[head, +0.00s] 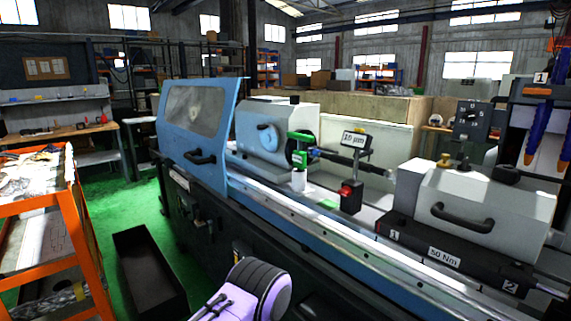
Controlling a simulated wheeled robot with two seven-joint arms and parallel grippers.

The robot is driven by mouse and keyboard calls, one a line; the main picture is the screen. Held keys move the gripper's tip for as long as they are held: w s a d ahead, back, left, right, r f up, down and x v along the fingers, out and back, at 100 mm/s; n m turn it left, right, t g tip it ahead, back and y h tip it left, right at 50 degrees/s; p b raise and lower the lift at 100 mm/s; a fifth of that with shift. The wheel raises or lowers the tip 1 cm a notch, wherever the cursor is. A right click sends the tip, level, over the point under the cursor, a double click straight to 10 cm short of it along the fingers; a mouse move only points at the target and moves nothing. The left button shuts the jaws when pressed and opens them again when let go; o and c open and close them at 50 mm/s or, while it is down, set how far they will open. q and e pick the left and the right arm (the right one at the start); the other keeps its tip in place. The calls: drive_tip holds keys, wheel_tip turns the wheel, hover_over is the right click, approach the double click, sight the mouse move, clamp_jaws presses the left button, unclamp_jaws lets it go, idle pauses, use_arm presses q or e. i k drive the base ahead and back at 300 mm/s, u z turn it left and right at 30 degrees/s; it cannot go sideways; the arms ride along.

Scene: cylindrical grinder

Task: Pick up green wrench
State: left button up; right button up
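A bright green part (301,141) sits at the front of the grinder's workhead, above a small white cylinder (299,180). I cannot tell whether it is a wrench or a clamp around the workpiece. A small flat green patch (328,204) lies on the machine bed to its lower right; its shape is too small to make out. No other wrench shape is clear. A lavender and black rounded part shows at the bottom edge, apart from both green things; no gripper fingers are visible on it.
The grinder's blue door (203,125) stands at the left of its bed. A tailstock (480,205) with a black handle is at the right. An orange-framed cart (77,235) and an open black bin (150,272) stand on the green floor at left.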

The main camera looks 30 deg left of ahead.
sight(299, 158)
drive_tip(key=k, duration=0.55)
drive_tip(key=u, duration=1.95)
drive_tip(key=i, duration=1.45)
drive_tip(key=z, duration=1.9)
